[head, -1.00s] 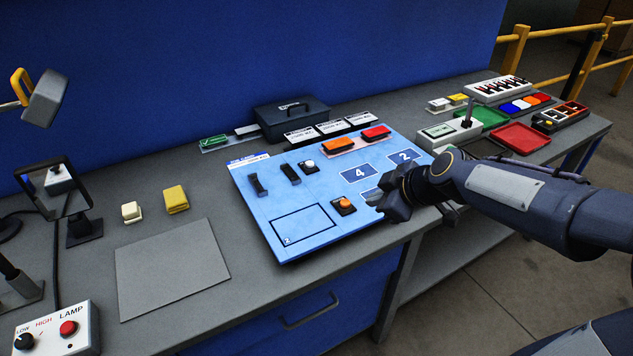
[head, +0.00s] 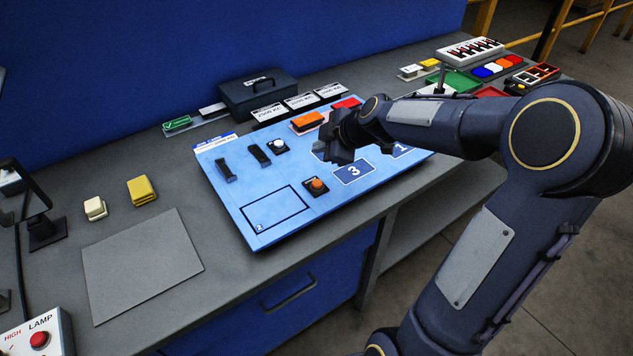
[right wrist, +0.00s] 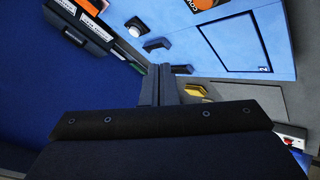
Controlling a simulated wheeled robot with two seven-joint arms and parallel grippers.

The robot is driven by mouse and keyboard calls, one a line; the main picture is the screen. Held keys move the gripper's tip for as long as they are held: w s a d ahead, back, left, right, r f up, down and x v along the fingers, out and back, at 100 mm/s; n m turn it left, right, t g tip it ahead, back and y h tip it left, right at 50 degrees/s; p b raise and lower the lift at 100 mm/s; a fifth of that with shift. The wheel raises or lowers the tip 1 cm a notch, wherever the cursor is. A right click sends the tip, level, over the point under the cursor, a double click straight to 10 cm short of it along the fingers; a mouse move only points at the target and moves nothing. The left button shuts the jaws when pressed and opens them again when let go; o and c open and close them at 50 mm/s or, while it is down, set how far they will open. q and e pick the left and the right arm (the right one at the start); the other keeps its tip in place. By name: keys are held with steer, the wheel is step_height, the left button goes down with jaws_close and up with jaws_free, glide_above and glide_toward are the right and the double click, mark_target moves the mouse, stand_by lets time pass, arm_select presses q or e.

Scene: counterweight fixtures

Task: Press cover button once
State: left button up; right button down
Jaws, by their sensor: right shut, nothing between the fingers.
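The blue board (head: 235,190) lies on the bench. On it an orange button (head: 316,186) sits on a black base, and its label, partly cut off, begins "COV" in the right wrist view (right wrist: 200,4). A white button (head: 278,145) sits farther back on the board and also shows in the right wrist view (right wrist: 135,28). My right gripper (head: 328,154) is shut and empty over the board, behind the orange button and right of the white one, apparently touching neither. Its closed fingers also show in the right wrist view (right wrist: 168,72). My left gripper is out of view.
Two black handles (head: 225,172) stand up at the board's left. An orange block (head: 307,121) and a red block (head: 347,103) lie behind my gripper. A dark cash box (head: 258,92) stands at the back. A grey mat (head: 143,265) lies clear at the left.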

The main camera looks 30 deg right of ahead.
steer(key=b, duration=0.6)
glide_above(321, 185)
step_height(321, 185, down, 8)
steer(key=shift+w+r, duration=0.1)
steer(key=shift+r, duration=0.05)
steer(key=shift+f+b, duration=0.4)
steer(key=shift+b, duration=0.05)
stand_by(1.2)
steer(key=shift+f+b, duration=0.4)
steer(key=shift+b, duration=0.4)
steer(key=shift+f+b, duration=0.55)
steer(key=shift+b, duration=0.25)
stand_by(0.5)
steer(key=shift+r, duration=0.1)
steer(key=shift+r+p, duration=0.45)
steer(key=shift+r, duration=0.45)
